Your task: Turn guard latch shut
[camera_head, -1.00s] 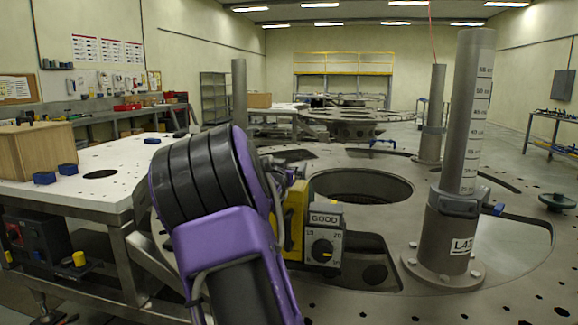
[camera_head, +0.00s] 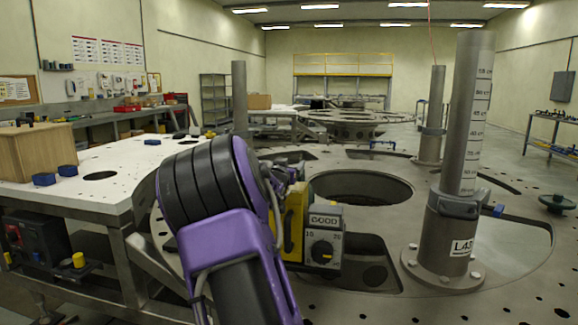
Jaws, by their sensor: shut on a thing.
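My purple and black arm (camera_head: 215,195) fills the lower middle of the view. Its end, with my gripper (camera_head: 284,180), lies behind the arm links, and I cannot make out the fingertips. A yellow unit (camera_head: 295,220) sits right at the gripper. It has a grey face marked GOOD and a black dial (camera_head: 322,252) with numbers around it. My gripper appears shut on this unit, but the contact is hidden. I cannot pick out the guard latch with certainty; the arm may cover it.
A round metal turret plate (camera_head: 385,305) with openings spreads under and behind the arm. A tall graduated post (camera_head: 470,120) in a collared base stands at right. A white-topped table (camera_head: 125,165) with a wooden box (camera_head: 38,152) is at left.

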